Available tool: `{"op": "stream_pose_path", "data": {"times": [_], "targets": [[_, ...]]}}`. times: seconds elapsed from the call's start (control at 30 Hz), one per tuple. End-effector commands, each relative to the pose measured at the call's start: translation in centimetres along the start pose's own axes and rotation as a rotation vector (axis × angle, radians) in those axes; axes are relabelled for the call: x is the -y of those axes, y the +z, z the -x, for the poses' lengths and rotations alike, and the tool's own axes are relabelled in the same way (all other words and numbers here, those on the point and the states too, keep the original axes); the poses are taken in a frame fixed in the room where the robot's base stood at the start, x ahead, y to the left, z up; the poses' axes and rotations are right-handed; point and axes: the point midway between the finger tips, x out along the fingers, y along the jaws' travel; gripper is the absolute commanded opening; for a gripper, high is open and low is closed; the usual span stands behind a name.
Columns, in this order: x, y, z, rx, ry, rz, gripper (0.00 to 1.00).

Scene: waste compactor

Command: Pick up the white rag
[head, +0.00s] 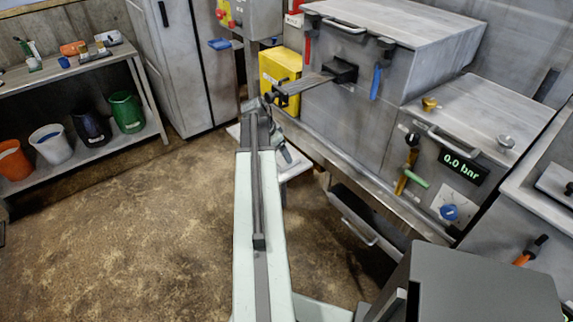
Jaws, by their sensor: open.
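My arm reaches forward from the bottom middle. My gripper (286,154) is at its far end, small and partly hidden behind the arm, over a low whitish surface (297,166). It is open, and I see nothing held in it. I cannot make out a white rag for certain. The whitish surface is largely covered by my arm, so I cannot tell whether a rag lies there. A small pale item (108,37) lies on the bench at the far left, too small to identify.
The grey compactor (350,125) with levers and handles stands close on the right, beside a pressure display (461,167). A yellow box (279,70) is behind the arm. Several buckets stand on the lower shelf (88,152) at left. The brown floor (140,235) at left is clear.

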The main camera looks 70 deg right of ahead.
Motion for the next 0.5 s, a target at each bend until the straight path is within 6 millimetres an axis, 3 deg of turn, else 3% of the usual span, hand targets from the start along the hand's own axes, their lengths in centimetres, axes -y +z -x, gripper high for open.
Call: {"op": "stream_pose_path", "data": {"times": [0.23, 0.5], "targets": [[-0.3, -0.1, -4.7, 0.001, 0.0, -0.002, 0.85], [-0.4, -0.4, -4.8, 0.001, 0.0, 0.0, 0.85]]}}
